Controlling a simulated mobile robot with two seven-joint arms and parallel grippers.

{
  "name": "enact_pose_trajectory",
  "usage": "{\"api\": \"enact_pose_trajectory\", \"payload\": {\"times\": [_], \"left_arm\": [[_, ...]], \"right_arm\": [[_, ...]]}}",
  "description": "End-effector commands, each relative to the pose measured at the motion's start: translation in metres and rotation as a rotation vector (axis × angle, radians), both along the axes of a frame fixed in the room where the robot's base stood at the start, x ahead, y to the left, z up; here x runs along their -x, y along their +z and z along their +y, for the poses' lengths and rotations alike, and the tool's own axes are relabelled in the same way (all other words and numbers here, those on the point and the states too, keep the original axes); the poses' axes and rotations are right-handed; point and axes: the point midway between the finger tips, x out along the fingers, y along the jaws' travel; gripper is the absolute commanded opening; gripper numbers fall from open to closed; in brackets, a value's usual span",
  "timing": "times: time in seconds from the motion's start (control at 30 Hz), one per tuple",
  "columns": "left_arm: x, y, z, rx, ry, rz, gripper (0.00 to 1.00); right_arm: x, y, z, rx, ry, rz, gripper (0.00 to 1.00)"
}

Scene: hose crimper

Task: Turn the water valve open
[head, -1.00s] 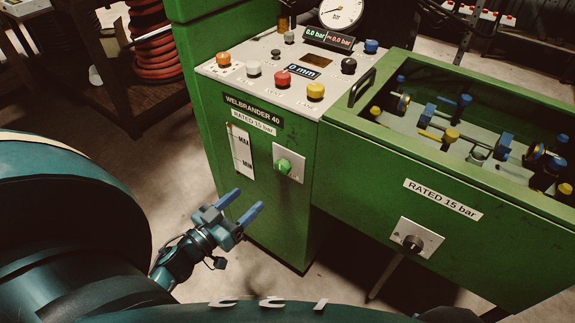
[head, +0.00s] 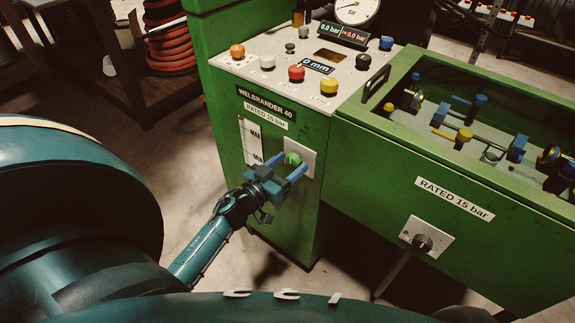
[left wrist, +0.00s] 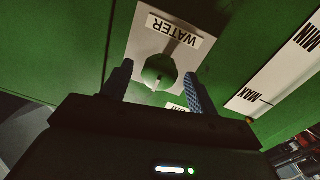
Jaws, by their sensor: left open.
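The water valve is a green knob (head: 292,159) on a pale plate on the front of the green cabinet. In the left wrist view the knob (left wrist: 159,72) sits on its plate (left wrist: 146,42), beside a label reading WATER (left wrist: 174,30). My left gripper (head: 289,166) is open at the knob, with its blue fingers on either side of it. In the left wrist view the fingers (left wrist: 157,82) flank the knob with visible gaps, so it is not gripped. The knob is partly hidden by the gripper in the head view. My right gripper is not in view.
A sight gauge (head: 251,140) marked MAX is beside the valve plate. Coloured buttons and a dial gauge (head: 357,10) are on the panel above. Concrete floor lies below.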

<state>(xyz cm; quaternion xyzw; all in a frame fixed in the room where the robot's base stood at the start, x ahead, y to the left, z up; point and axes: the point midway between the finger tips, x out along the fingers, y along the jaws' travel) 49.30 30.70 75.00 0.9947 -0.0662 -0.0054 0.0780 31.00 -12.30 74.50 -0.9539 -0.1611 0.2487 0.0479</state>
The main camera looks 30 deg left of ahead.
Motion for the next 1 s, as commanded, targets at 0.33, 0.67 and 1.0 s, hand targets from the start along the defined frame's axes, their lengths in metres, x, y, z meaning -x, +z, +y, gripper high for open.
{"api": "enact_pose_trajectory", "payload": {"times": [0.33, 0.67, 1.0], "left_arm": [[0.0003, 0.0, -0.0001, 0.001, 0.0, 0.0, 0.43], [0.0004, 0.0, 0.0, 0.001, 0.0, 0.0, 0.16], [0.0005, 0.0006, 0.0002, -0.045, 0.0, -0.003, 0.15]], "right_arm": [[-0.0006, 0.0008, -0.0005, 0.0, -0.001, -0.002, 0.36], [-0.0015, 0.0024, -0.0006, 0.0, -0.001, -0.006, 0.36], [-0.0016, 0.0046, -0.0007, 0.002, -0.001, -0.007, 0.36]]}}
